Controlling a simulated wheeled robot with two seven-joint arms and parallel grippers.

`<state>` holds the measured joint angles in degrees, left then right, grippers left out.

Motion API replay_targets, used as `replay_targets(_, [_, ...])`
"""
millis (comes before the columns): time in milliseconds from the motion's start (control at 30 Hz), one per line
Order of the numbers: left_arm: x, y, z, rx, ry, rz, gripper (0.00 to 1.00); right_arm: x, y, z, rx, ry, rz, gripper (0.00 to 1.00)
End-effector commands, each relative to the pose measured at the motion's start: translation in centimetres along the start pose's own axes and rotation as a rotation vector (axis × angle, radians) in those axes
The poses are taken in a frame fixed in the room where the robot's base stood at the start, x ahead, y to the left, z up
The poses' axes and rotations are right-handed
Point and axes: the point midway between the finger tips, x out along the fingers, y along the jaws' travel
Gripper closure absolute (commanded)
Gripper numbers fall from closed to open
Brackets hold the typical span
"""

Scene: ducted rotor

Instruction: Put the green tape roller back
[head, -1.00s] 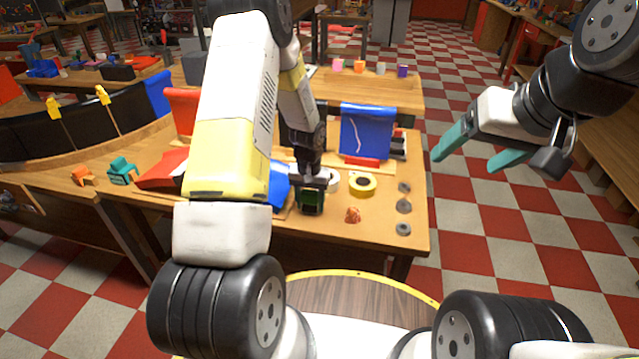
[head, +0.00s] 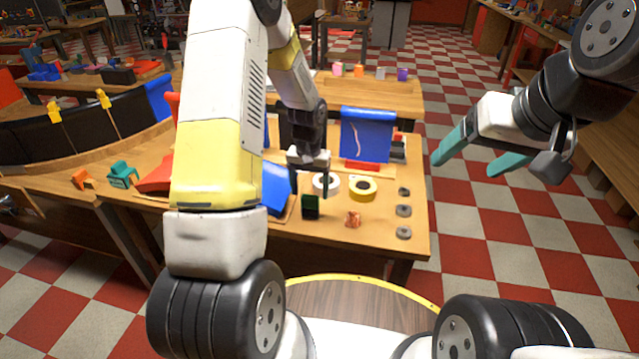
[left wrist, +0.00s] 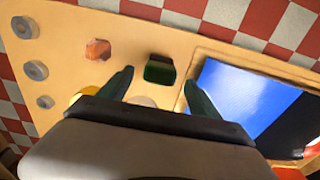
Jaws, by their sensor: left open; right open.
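The green tape roller (head: 310,206) is a small dark green, boxy piece on the wooden table near its front edge. It also shows in the left wrist view (left wrist: 159,69), just beyond the gap between my left fingertips. My left gripper (head: 310,185) is open and empty, just behind the roller and apart from it. Its two fingers (left wrist: 158,82) stand spread in the left wrist view. My right gripper (head: 474,158) is open and empty in the air to the right, over the floor.
A white tape roll (head: 326,181) and a yellow tape roll (head: 362,189) lie behind the roller. An orange lump (head: 353,219) and several grey rings (head: 404,211) are to the right.

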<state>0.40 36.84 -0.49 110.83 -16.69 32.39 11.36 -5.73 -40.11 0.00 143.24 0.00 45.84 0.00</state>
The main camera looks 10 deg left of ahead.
Motion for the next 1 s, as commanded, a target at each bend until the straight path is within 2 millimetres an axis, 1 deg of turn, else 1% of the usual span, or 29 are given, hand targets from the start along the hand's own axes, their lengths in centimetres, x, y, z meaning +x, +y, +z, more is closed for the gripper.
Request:
replay_targets(33, [-1.2, 0.0, -0.1, 0.000, 0.004, 0.000, 0.27, 0.0, 0.0, 0.0, 0.000, 0.000, 0.000, 0.24])
replay_targets(100, [-2.4, 0.0, -0.1, 0.002, 0.004, 0.000, 0.27, 0.0, 0.0, 0.0, 0.000, 0.000, 0.000, 0.24])
replay_targets(200, [-3.7, 0.0, -0.1, 0.001, 0.003, 0.000, 0.27, 0.0, 0.0, 0.0, 0.000, 0.000, 0.000, 0.24])
replay_targets(367, [-5.3, 0.0, 0.0, 0.000, 0.008, 0.001, 0.27, 0.0, 0.0, 0.0, 0.000, 0.000, 0.000, 0.24])
replay_targets(467, [-7.7, 0.1, 0.6, -0.001, 0.034, 0.006, 0.27, 0.0, 0.0, 0.0, 0.000, 0.000, 0.000, 0.24])
replay_targets(567, [-11.8, 0.2, 1.8, -0.004, 0.087, 0.017, 0.27, 0.0, 0.0, 0.0, 0.000, 0.000, 0.000, 0.24])
replay_targets(600, [-13.8, 0.2, 2.6, -0.005, 0.113, 0.023, 0.27, 0.0, 0.0, 0.0, 0.000, 0.000, 0.000, 0.24])
replay_targets(667, [-16.6, 0.4, 4.1, -0.008, 0.150, 0.034, 0.27, 0.0, 0.0, 0.0, 0.000, 0.000, 0.000, 0.24])
replay_targets(700, [-18.3, 0.5, 5.1, -0.007, 0.176, 0.041, 0.27, 0.0, 0.0, 0.0, 0.000, 0.000, 0.000, 0.24])
replay_targets(767, [-20.7, 0.7, 6.8, -0.007, 0.215, 0.054, 0.27, 0.0, 0.0, 0.0, 0.000, 0.000, 0.000, 0.24])
replay_targets(800, [-22.1, 0.8, 8.1, -0.007, 0.241, 0.062, 0.27, 0.0, 0.0, 0.0, 0.000, 0.000, 0.000, 0.24])
replay_targets(867, [-24.1, 1.0, 10.0, -0.006, 0.279, 0.075, 0.27, 0.0, 0.0, 0.0, 0.000, 0.000, 0.000, 0.24])
replay_targets(900, [-25.3, 1.2, 11.3, -0.005, 0.305, 0.083, 0.27, 0.0, 0.0, 0.0, 0.000, 0.000, 0.000, 0.24])
replay_targets(967, [-26.9, 1.4, 13.3, -0.003, 0.345, 0.098, 0.27, 0.0, 0.0, 0.0, 0.000, 0.000, 0.000, 0.24])
replay_targets(1000, [-27.8, 1.6, 14.7, 0.001, 0.372, 0.107, 0.27, 0.0, 0.0, 0.0, 0.000, 0.000, 0.000, 0.24])
